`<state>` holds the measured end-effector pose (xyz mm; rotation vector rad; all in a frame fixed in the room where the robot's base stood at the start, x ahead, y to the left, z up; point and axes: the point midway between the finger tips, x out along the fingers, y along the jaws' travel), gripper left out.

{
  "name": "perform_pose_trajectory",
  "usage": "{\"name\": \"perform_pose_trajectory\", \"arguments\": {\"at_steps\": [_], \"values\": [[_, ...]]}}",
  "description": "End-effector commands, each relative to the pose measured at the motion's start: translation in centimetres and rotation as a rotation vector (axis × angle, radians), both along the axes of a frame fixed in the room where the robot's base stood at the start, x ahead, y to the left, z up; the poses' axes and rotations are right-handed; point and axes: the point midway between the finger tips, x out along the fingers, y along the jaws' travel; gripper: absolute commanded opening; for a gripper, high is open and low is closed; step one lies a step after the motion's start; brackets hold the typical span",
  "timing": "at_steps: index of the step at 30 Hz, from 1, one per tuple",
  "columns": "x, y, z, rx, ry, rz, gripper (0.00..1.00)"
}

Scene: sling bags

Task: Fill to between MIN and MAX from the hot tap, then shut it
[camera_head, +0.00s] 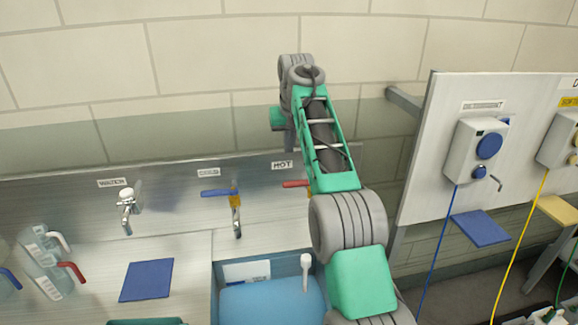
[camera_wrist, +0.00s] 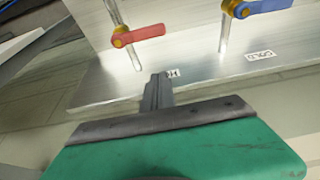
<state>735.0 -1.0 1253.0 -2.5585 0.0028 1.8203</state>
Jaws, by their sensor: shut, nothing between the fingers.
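The hot tap's red lever (camera_head: 294,184) shows beside my arm in the head view; my arm hides much of this tap. In the wrist view the red lever (camera_wrist: 139,36) sits beyond my gripper, in an upside-down picture. My gripper (camera_wrist: 157,88) is shut and empty, apart from the lever and near the partly covered HOT label (camera_wrist: 173,74). The cold tap's blue lever (camera_head: 219,193) is to the left and also shows in the wrist view (camera_wrist: 262,7). A blue object or surface (camera_head: 265,302) lies in the sink; I cannot read MIN or MAX marks.
Clear jugs with coloured handles (camera_head: 50,262) stand at the left. A WATER tap (camera_head: 126,207) and a blue mat (camera_head: 147,280) are on the counter side. A white upright stick (camera_head: 305,272) stands at the sink. A panel with dispensers (camera_head: 478,148) and hanging cords is at the right.

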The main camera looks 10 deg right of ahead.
Motion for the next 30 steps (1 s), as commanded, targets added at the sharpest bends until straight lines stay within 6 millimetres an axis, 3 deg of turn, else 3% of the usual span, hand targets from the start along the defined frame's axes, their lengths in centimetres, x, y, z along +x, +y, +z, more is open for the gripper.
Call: {"name": "perform_pose_trajectory", "arguments": {"at_steps": [5,16,24,30], "values": [[0.7,0.0,-2.2,0.000,0.001,0.002,0.00],[3.3,0.1,-9.5,-0.001,0.002,0.003,0.00],[0.3,0.1,-9.4,-0.001,-0.004,0.002,0.00],[-0.7,0.1,-9.5,-0.001,-0.002,0.002,0.00]]}}
